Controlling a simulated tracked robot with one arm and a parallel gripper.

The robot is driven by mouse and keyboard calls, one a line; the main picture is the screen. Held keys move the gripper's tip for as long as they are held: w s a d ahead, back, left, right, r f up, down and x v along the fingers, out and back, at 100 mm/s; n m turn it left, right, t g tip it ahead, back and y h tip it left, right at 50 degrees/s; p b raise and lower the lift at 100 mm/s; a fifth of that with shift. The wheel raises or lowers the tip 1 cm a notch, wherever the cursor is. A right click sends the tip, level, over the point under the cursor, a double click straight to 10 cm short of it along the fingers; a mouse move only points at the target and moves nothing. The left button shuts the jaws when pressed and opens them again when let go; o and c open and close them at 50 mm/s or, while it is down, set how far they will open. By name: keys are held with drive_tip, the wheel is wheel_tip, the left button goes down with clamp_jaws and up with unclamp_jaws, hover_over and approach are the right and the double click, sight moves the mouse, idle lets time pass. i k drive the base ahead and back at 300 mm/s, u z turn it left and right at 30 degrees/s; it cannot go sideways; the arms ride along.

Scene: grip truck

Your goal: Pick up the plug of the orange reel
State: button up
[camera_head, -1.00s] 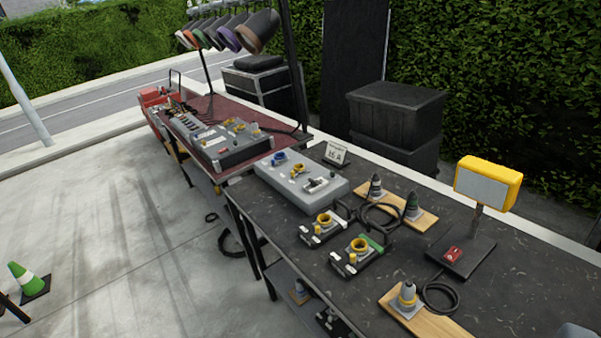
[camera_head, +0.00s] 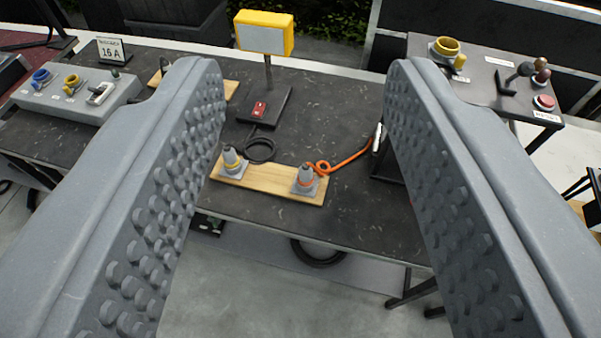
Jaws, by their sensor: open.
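My gripper (camera_head: 306,78) is open and empty, with its two grey studded fingers framing the view. Between the fingers, lower down, a grey cone-shaped plug with an orange ring (camera_head: 306,180) stands on a wooden board (camera_head: 268,180) on the dark table. An orange cable (camera_head: 350,158) loops from it to the right, towards a dark object partly hidden by the right finger. The orange reel itself cannot be made out.
Behind the plugs stands a yellow-framed sign (camera_head: 264,35) on a post, its dark base bearing a red switch (camera_head: 259,109). A grey socket box (camera_head: 75,95) is at left. A side table with a yellow socket (camera_head: 446,47) and red button (camera_head: 544,102) is at right.

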sight(306, 178)
drive_tip(key=u, duration=1.85)
drive_tip(key=k, duration=0.55)
drive_tip(key=z, duration=1.25)
drive_tip(key=i, duration=1)
drive_tip(key=u, duration=0.05)
